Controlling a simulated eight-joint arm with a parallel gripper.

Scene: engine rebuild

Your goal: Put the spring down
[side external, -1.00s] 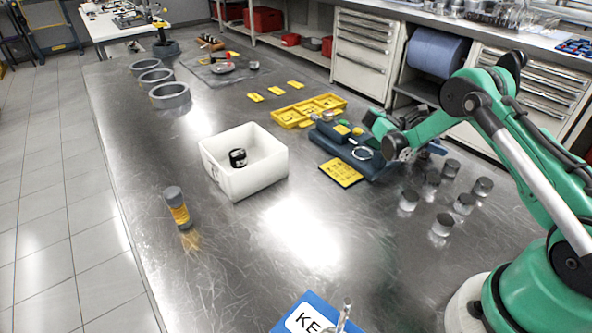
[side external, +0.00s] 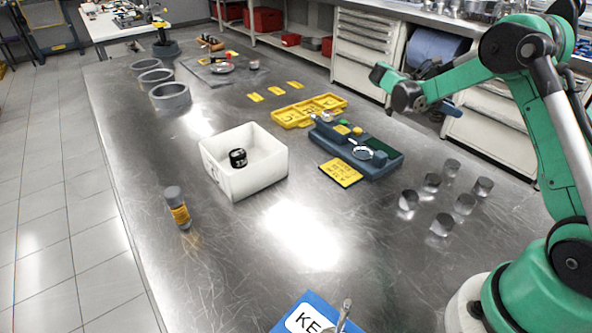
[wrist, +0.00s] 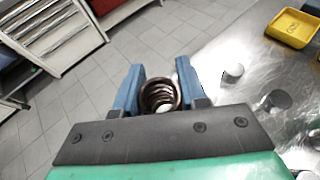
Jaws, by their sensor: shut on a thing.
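My gripper (side external: 452,90) is raised above the table's far right edge in the side view, with its blue fingers pointing right. In the wrist view my gripper (wrist: 160,78) is shut on the spring (wrist: 160,96), a dark metal coil seen nearly end-on between the two blue fingers. The spring cannot be made out clearly in the side view. The blue-grey fixture (side external: 395,163) lies on the table to the left of and below my gripper, with a round metal ring and a dark green patch on it.
Several metal cylinders (side external: 441,225) stand on the table at right. A white bin (side external: 220,178) holding a dark part, a yellow tray (side external: 290,117) and a yellow card (side external: 341,173) lie to the left. Drawer cabinets (side external: 362,52) stand beyond the table.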

